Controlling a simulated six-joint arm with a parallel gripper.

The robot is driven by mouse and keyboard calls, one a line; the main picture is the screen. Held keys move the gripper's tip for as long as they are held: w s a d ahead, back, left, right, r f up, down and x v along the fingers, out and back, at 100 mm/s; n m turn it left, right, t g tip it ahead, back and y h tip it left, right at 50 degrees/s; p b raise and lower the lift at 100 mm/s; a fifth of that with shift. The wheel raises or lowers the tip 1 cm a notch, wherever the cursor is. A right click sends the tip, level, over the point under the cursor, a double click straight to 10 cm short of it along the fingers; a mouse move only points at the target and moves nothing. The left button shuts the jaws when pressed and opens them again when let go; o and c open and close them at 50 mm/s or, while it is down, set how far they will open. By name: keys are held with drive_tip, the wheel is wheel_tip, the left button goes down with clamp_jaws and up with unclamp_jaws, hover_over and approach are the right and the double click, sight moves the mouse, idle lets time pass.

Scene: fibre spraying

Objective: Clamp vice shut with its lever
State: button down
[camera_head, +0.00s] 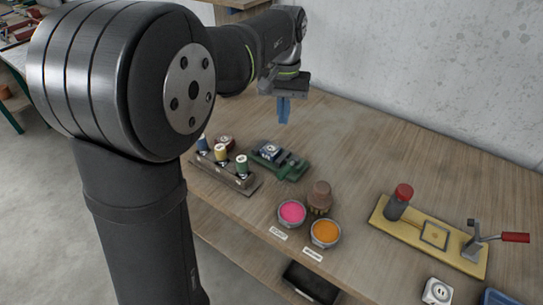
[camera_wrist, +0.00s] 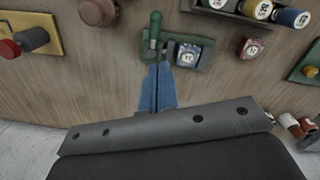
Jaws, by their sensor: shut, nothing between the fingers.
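The green vice (camera_head: 291,168) sits on the wooden bench, with a blue block with a white label (camera_head: 270,151) at its left end. The vice (camera_wrist: 172,51) and block (camera_wrist: 188,55) also show in the wrist view. A green upright handle, apparently the lever (camera_wrist: 154,27), rises at the left of the vice there. My gripper (camera_head: 283,122) has blue fingers, shut and empty, above and behind the vice in the head view. In the wrist view the fingertips (camera_wrist: 157,66) overlap the near edge of the vice; whether they touch it I cannot tell.
A spool rack (camera_head: 224,176) stands left of the vice. Pink (camera_head: 291,212) and orange (camera_head: 325,232) bowls and a brown jar (camera_head: 320,198) stand in front. A yellow board (camera_head: 409,232) with a red-capped post and red-handled lever lies right. The bench behind the vice is clear.

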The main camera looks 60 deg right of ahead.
sight(288, 168)
drive_tip(key=w+a+f+n+g, duration=0.1)
drive_tip(key=w+f+n, duration=0.4)
drive_tip(key=n, duration=0.8)
drive_tip(key=shift+w+f+g+h, duration=0.3)
drive_tip(key=shift+w+g, duration=0.2)
drive_tip(key=shift+w, duration=0.7)
drive_tip(key=x, duration=1)
drive_tip(key=shift+s+a+f, duration=0.1)
drive_tip(key=shift+s+f, duration=0.05)
drive_tip(key=s, duration=0.2)
drive_tip(key=shift+s, duration=0.3)
drive_tip(key=shift+s+f, duration=0.2)
drive_tip(key=shift+s, duration=0.4)
